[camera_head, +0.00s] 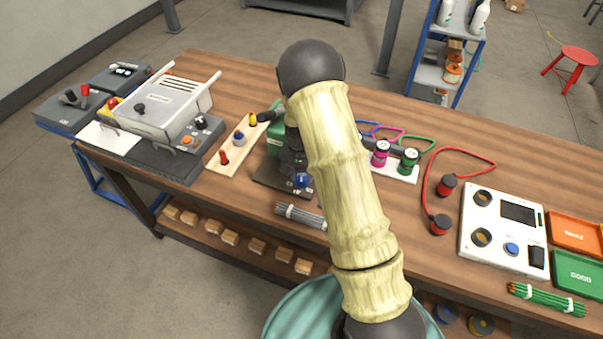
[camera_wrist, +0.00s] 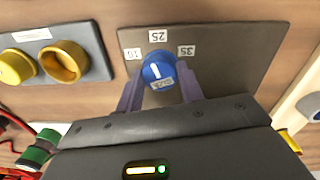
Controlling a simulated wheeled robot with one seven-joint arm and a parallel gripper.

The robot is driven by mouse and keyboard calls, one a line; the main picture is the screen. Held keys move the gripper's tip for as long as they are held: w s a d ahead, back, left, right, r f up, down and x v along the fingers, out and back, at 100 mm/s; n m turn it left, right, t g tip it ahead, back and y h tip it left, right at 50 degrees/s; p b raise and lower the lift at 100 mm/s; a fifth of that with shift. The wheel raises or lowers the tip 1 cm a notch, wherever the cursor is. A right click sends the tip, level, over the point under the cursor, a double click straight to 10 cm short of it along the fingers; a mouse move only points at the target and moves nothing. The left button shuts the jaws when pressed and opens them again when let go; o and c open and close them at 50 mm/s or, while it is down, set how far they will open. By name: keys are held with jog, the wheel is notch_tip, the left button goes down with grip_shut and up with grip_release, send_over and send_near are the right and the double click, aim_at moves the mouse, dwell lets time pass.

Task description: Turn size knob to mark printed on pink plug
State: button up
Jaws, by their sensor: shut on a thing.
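A white line on the knob points roughly toward the 25 label (camera_wrist: 158,36). My gripper (camera_wrist: 161,84) is shut on the knob, one finger on each side. In the head view the knob (camera_head: 302,181) shows partly beside my gripper. The pink plug (camera_head: 380,154) stands in a white rack behind my arm, to the right; its printed mark is too small to read.
A green plug (camera_head: 408,160) stands beside the pink one. A wooden strip with red, blue and yellow pegs (camera_head: 224,157) lies left of the plate. A grey bundle of rods (camera_head: 300,215) lies in front. A white tester box (camera_head: 503,228) is at the right.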

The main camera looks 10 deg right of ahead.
aim_at(300, 176)
jog(key=shift+m, duration=1.7)
jog(key=o, duration=1)
jog(key=r, duration=1.7)
jog(key=shift+w+a+r+b, duration=0.15)
jog(key=shift+w+r+b, duration=0.1)
jog(key=shift+b, duration=0.15)
jog(key=shift+s, duration=0.15)
